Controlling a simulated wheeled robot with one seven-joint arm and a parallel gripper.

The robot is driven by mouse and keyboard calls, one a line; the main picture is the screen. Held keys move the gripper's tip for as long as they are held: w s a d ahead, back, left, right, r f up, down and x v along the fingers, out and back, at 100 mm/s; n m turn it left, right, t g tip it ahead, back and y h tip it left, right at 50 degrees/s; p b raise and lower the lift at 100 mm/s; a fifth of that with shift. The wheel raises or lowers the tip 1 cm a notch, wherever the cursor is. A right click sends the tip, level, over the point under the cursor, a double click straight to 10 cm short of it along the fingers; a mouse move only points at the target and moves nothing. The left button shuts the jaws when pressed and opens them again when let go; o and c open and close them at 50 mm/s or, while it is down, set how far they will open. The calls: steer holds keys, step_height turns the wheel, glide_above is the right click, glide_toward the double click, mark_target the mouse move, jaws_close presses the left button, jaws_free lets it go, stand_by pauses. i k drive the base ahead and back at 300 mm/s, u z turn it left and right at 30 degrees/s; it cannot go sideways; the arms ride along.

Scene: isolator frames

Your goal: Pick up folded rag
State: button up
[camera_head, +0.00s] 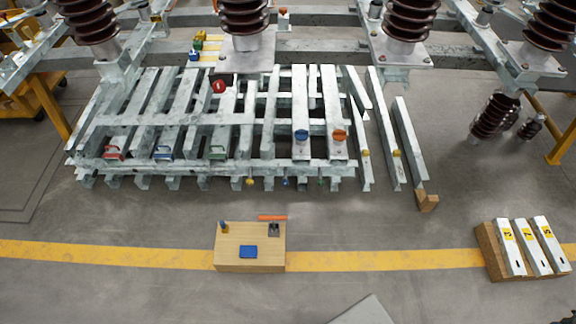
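A small flat blue piece (248,252), which looks like the folded rag, lies on top of a light wooden box (228,262) on the floor at the lower middle. It lies near the front of the box top, with bare wood around it. My gripper is not in view, so its state does not show. A grey flat shape at the bottom edge may be part of my own body.
The box top also bears an orange-handled tool (272,218), a dark grey item (274,230) and a small dark upright item (224,227). Behind stands a metal frame (200,120). A block with numbered bars (512,248) stands right. The floor around the box is clear.

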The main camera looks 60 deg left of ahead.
mark_target(247, 251)
steer(key=u, duration=4.2)
